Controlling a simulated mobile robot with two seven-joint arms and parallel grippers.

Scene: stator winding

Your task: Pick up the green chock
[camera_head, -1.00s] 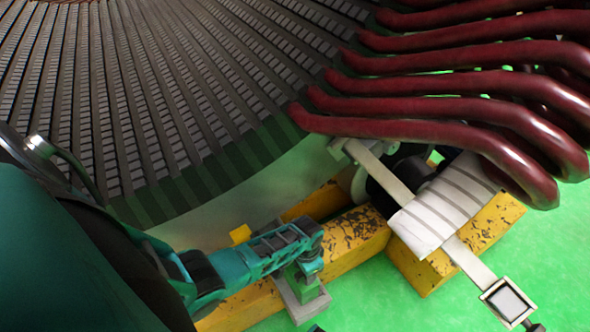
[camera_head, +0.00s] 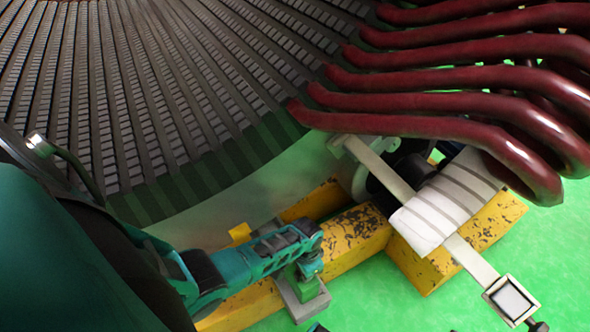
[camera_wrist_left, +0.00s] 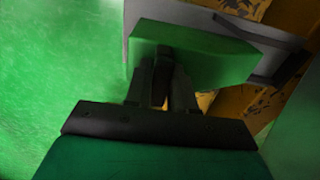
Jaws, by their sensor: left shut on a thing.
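The green chock (camera_head: 300,282) sits on a grey holder (camera_head: 305,301) beside the yellow beam in the head view. My left gripper (camera_head: 312,262) is over it, with its fingers down at the chock. In the left wrist view the chock (camera_wrist_left: 195,60) shows as a green block in front of my left gripper (camera_wrist_left: 162,85). The fingers are shut on the chock, and the grey holder (camera_wrist_left: 145,22) surrounds it closely. The exact contact of the fingertips is dark and partly hidden.
Yellow worn beams (camera_head: 355,235) run beside the chock. The large slotted stator (camera_head: 150,100) fills the upper left. Dark red coils (camera_head: 450,125) hang at the upper right, above a white wrapped part (camera_head: 440,215). Green floor (camera_head: 400,305) lies open at the lower right.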

